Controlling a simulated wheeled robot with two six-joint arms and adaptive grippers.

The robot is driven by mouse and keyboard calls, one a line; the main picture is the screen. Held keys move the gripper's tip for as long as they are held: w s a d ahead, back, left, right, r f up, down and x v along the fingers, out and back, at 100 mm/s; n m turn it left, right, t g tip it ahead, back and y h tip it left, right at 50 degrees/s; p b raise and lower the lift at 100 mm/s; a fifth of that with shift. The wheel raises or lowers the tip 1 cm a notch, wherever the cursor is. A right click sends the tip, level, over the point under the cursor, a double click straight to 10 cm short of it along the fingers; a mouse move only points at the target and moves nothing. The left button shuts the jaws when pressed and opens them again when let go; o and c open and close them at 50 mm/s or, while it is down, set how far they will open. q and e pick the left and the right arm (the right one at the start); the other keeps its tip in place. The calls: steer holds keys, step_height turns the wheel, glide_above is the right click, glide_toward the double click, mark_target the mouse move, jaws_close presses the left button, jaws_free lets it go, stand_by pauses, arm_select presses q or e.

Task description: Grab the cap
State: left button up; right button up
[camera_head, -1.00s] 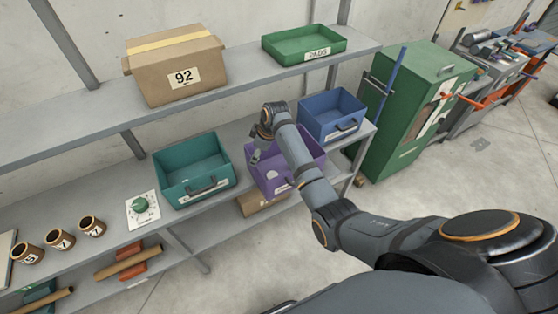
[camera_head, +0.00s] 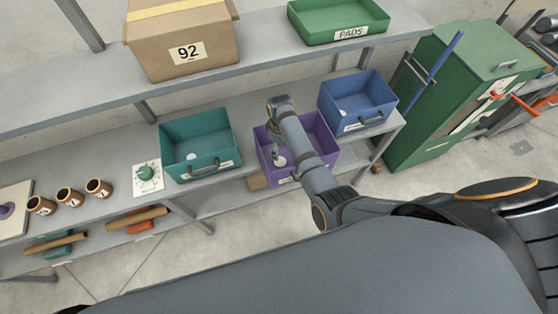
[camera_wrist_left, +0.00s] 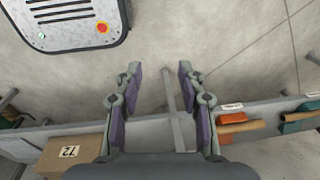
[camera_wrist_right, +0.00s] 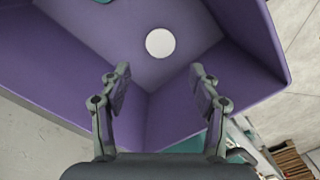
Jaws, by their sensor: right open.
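A white round disc (camera_wrist_right: 160,42), which looks like the cap, lies on the floor of the purple bin (camera_wrist_right: 50,62) in the right wrist view. In the head view the purple bin (camera_head: 322,138) stands on the lower shelf, partly hidden by my right arm. My right gripper (camera_wrist_right: 160,70) is open and empty, over the bin with its fingers apart; the disc shows beyond the fingertips, not between them. My left gripper (camera_wrist_left: 159,68) is open and empty over bare floor and shelf edge in the left wrist view.
A teal bin (camera_head: 222,118) stands left of the purple one and a blue bin (camera_head: 375,92) right, each with a pale round spot inside. The upper shelf holds a box marked 92 (camera_head: 185,52) and a green PADS tray (camera_head: 312,35). Several brown cups (camera_head: 70,197) stand left.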

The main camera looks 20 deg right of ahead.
glide_above(280, 162)
steer(key=f, duration=0.4)
steer(key=shift+w+d, duration=0.3)
steer(key=shift+w, duration=0.1)
steer(key=shift+a, duration=0.1)
steer(key=shift+s+f, duration=0.1)
steer(key=shift+f, duration=0.05)
step_height(280, 162, down, 5)
steer(key=b, duration=0.6)
steer(key=shift+s+a+f, duration=0.1)
steer(key=shift+s+f, duration=0.05)
steer(key=shift+f, duration=0.05)
arm_select(q)
steer(key=f, duration=0.2)
steer(key=w+f, duration=0.1)
steer(key=d+f, duration=0.1)
steer(key=f, duration=0.1)
steer(key=shift+w+f, duration=0.15)
steer(key=shift+f, duration=0.15)
arm_select(e)
steer(key=shift+r, duration=0.2)
steer(key=shift+c, duration=0.5)
steer(key=c, duration=0.5)
